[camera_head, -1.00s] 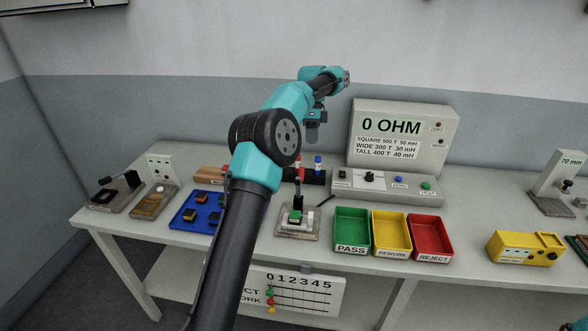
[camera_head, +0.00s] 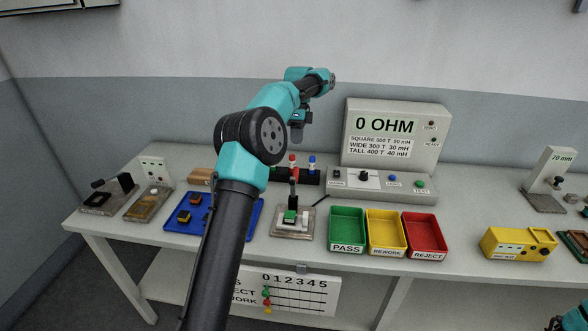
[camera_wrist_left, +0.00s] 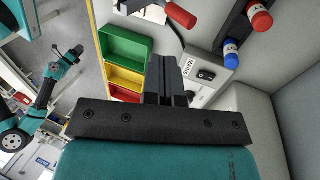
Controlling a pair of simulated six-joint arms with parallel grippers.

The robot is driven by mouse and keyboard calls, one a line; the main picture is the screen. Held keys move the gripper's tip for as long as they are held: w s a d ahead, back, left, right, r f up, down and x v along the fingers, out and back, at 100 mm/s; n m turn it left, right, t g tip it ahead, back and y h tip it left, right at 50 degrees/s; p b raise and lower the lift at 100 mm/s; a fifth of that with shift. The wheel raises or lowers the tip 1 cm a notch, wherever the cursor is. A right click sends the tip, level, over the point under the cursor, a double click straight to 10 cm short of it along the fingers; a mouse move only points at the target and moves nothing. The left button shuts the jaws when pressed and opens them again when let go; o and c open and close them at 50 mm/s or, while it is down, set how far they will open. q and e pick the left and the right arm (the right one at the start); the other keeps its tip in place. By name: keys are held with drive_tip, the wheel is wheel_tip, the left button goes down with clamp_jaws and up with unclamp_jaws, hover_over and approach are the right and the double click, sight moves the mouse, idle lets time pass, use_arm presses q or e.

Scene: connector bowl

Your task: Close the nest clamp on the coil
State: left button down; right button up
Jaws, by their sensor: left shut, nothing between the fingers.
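The nest clamp (camera_head: 293,221) stands on a small grey base near the table's front edge, left of the green tray. Its lever is upright, with a red handle that also shows at the top of the left wrist view (camera_wrist_left: 180,14).
Green (camera_head: 347,230), yellow (camera_head: 386,233) and red (camera_head: 425,237) trays stand right of the clamp. The meter (camera_head: 395,140) stands behind them. Red and blue capped probes (camera_head: 312,162) stand behind the clamp. A blue tray (camera_head: 236,222) with blocks lies to its left.

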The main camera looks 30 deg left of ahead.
use_arm(q)
drive_tip(key=x, duration=0.8)
drive_tip(key=shift+s+d+f, duration=0.1)
drive_tip(key=shift+s+d, duration=0.15)
drive_tip(key=shift+s, duration=0.35)
drive_tip(key=shift+s+d+f, duration=0.1)
drive_tip(key=shift+s+d, duration=0.15)
drive_tip(key=shift+s, duration=0.35)
drive_tip(key=shift+s+d+f, duration=0.1)
drive_tip(key=shift+s+d, duration=0.1)
drive_tip(key=shift+s, duration=0.4)
drive_tip(key=shift+d, duration=0.1)
